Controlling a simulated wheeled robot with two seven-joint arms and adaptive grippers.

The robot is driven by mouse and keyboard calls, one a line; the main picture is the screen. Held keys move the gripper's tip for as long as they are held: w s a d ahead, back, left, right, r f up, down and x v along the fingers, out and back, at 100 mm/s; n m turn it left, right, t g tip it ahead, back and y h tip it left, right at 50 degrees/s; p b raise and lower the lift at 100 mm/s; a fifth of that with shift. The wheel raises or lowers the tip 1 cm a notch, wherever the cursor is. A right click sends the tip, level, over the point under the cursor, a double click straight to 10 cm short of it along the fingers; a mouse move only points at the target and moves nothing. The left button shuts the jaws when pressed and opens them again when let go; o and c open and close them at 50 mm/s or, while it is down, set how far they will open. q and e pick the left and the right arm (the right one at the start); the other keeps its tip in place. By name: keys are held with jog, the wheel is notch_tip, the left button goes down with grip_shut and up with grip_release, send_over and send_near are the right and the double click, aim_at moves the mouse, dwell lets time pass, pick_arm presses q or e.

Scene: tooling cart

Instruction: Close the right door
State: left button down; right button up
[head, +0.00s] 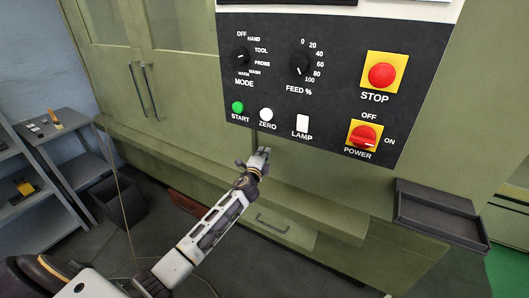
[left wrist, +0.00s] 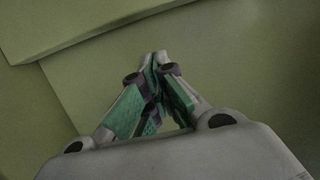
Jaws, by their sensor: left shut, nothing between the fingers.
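The green machine's right door (head: 186,75) has a window at the top and a dark vertical handle (head: 154,90). The left door (head: 110,62) has its own handle (head: 144,92) close beside it. The two doors look nearly or fully together; I cannot tell whether a gap remains. My left gripper (head: 264,152) is shut and empty, below the control panel and well to the right of the handles. In the left wrist view its fingertips (left wrist: 157,58) meet in front of plain green panels. Contact with the panel is unclear. My right gripper is out of view.
The black control panel (head: 335,110) with knobs and buttons is just above my left gripper. A green ledge (head: 200,170) and a lower handle (head: 272,224) are below. A dark tray (head: 440,212) juts out at right. A bin (head: 118,203) and shelves (head: 60,150) stand at left.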

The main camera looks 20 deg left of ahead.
pick_arm(q)
jog(key=s+d, duration=0.1)
jog(key=s, duration=0.7)
jog(key=shift+s+d+b, duration=0.2)
jog(key=shift+d+b, duration=0.1)
jog(key=shift+b, duration=0.05)
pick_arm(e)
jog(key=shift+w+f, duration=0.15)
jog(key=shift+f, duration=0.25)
pick_arm(q)
jog(key=shift+r, duration=0.1)
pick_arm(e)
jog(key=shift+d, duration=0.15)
